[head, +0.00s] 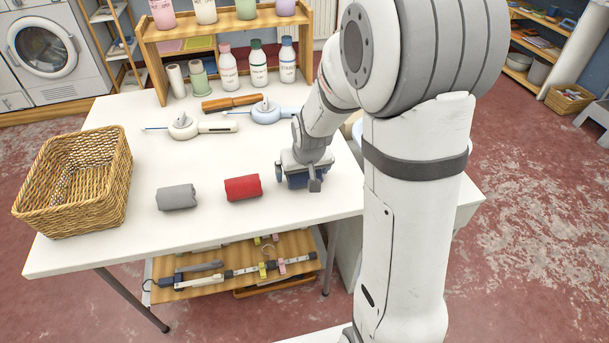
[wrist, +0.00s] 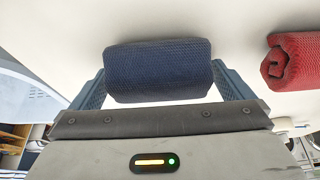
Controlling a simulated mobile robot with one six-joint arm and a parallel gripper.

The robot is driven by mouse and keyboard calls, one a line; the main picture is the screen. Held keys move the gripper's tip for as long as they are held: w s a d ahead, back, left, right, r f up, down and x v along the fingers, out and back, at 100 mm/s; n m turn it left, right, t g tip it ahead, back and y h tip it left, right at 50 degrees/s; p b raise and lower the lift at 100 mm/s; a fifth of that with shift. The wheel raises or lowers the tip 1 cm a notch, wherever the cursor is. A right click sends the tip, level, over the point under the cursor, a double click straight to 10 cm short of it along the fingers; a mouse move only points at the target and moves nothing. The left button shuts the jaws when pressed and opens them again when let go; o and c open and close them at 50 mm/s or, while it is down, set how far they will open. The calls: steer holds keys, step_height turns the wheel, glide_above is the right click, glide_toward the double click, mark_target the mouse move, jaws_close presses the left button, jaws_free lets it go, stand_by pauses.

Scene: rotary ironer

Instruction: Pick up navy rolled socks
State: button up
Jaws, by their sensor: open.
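The navy rolled socks (wrist: 158,70) lie on the white table in the wrist view, a dark blue textured roll set crosswise. My gripper (wrist: 160,88) is open, with one blue-grey finger at each end of the roll. The fingers look very near the roll's ends; I cannot tell whether they touch it. In the head view my gripper (head: 302,182) is low over the right part of the table, and it mostly hides the navy roll there.
A red roll (head: 243,187) and a grey roll (head: 177,197) lie left of my gripper on the table (head: 150,235). A wicker basket (head: 75,185) stands at the left.

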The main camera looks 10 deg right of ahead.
steer(key=shift+c, duration=0.4)
steer(key=c, duration=0.9)
steer(key=shift+r, duration=0.15)
